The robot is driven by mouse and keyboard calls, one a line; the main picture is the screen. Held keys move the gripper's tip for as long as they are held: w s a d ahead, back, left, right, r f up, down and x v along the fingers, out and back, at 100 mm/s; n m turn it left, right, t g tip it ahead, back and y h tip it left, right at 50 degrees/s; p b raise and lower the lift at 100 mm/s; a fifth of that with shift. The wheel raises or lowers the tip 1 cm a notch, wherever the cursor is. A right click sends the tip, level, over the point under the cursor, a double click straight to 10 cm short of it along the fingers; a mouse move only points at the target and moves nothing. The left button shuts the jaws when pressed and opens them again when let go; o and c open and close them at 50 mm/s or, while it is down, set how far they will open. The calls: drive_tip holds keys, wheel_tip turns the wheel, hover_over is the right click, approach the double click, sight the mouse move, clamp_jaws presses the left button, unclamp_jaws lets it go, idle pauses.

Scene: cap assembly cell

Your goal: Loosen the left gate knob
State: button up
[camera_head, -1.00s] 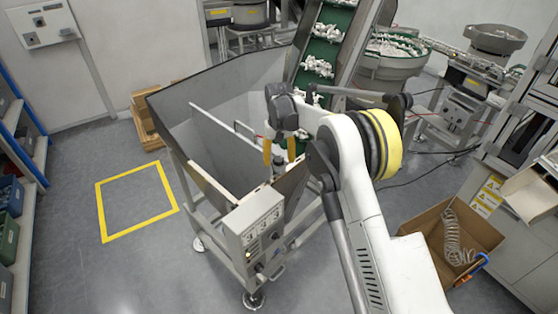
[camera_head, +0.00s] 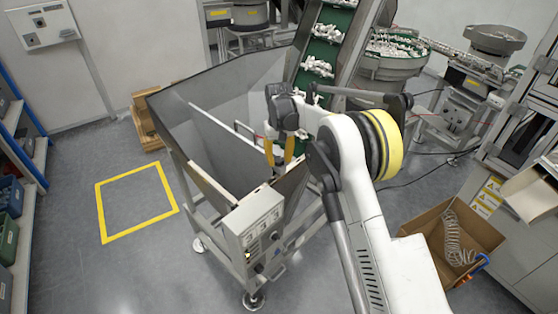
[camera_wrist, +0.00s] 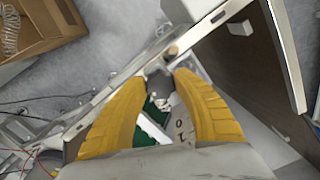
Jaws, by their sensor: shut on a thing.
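My gripper (camera_head: 278,162) points down over the front edge of the hopper (camera_head: 215,105), with its two yellow fingers astride a small knob (camera_head: 278,171). In the wrist view, the yellow fingertips (camera_wrist: 163,76) close from both sides on this dark grey knob (camera_wrist: 159,84). The fingers hide much of the knob, and I cannot see its thread. A pale gate panel (camera_head: 222,138) with a handle (camera_head: 245,131) stands inside the hopper behind the gripper.
A grey control box (camera_head: 252,228) is fixed to the hopper's front, just below my gripper. A green conveyor (camera_head: 323,50) rises behind. An open cardboard box (camera_head: 425,222) stands at the right. The yellow floor square (camera_head: 138,203) is empty.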

drive_tip(key=n+b, duration=0.1)
drive_tip(key=n, duration=0.3)
drive_tip(key=shift+f, duration=0.1)
drive_tip(key=n, duration=0.4)
drive_tip(key=shift+d+b, duration=0.1)
drive_tip(key=shift+b, duration=0.2)
drive_tip(key=n, duration=0.7)
drive_tip(key=shift+w+b, duration=0.15)
drive_tip(key=shift+b, duration=0.2)
drive_tip(key=n, duration=0.4)
drive_tip(key=shift+n, duration=0.3)
drive_tip(key=n, duration=0.4)
drive_tip(key=shift+w+n, duration=0.1)
drive_tip(key=shift+n, duration=0.3)
drive_tip(key=o, duration=1.2)
